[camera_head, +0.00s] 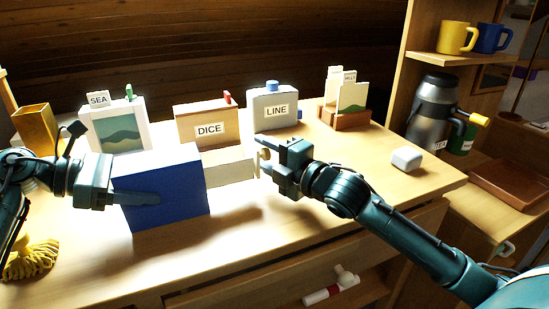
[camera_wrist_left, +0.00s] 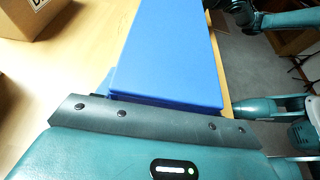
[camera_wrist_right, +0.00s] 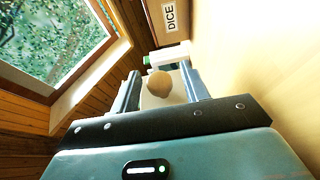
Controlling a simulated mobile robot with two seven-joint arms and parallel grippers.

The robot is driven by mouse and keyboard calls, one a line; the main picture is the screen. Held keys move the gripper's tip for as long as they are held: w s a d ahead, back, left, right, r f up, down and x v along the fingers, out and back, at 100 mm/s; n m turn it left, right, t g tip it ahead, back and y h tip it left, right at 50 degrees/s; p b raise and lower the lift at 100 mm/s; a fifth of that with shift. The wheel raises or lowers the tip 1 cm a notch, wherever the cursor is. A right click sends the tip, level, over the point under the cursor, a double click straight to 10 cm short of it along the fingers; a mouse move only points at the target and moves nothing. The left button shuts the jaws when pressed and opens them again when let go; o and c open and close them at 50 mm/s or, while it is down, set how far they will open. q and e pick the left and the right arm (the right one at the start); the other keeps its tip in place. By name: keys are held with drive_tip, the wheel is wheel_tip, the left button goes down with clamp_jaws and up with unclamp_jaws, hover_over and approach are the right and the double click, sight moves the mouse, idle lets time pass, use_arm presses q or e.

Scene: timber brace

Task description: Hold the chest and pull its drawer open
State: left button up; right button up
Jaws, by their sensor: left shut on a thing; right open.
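The blue chest (camera_head: 165,192) stands on the desk, and it fills the middle of the left wrist view (camera_wrist_left: 170,55). My left gripper (camera_head: 140,193) is shut on its left end, one finger along the near side. The pale drawer (camera_head: 230,169) sticks out of the chest's right end, pulled well open. Its round wooden knob (camera_head: 264,155) faces right. My right gripper (camera_head: 272,158) is open at the knob. In the right wrist view the knob (camera_wrist_right: 160,84) shows between the two fingers, with the drawer's pale front behind it. Whether a finger touches it is unclear.
Behind the chest stand the SEA picture holder (camera_head: 116,125), the DICE box (camera_head: 207,124) and the LINE container (camera_head: 273,107). A card holder (camera_head: 345,118) and a white rounded block (camera_head: 406,159) are further right. The desk's front strip is clear.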

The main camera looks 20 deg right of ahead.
drive_tip(key=v, duration=1)
drive_tip(key=shift+s+d+f, duration=0.15)
drive_tip(key=shift+s, duration=0.1)
drive_tip(key=shift+s+d, duration=0.2)
drive_tip(key=shift+s, duration=0.4)
use_arm(q)
drive_tip(key=o, duration=1.3)
drive_tip(key=shift+a, duration=0.1)
